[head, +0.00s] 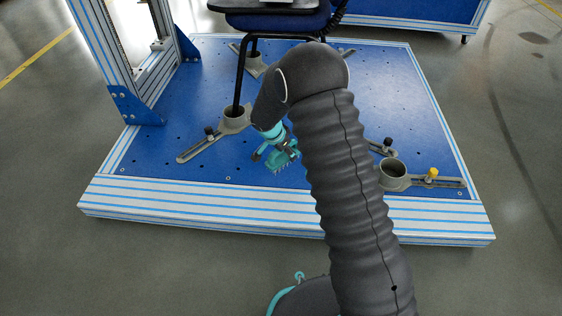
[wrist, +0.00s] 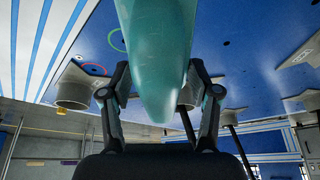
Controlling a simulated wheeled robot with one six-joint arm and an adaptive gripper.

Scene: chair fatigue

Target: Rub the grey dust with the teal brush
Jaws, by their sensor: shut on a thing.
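My gripper (wrist: 160,92) is shut on the teal brush (wrist: 158,40), with one dark finger on each side of its smooth body in the wrist view. In the head view the teal brush (head: 284,159) hangs from the end of my arm above the front middle of the blue platform (head: 215,165). Its bristle end points down; I cannot tell whether it touches the surface. My sleeved arm hides part of the platform right of the brush. I cannot make out the grey dust in either view.
A chair (head: 275,20) stands at the platform's back, one leg in a grey cup clamp (head: 234,118). Another clamp (head: 393,175) with a yellow knob (head: 432,172) sits at the front right. A striped frame post (head: 105,50) rises at left. Bare blue surface lies left of the brush.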

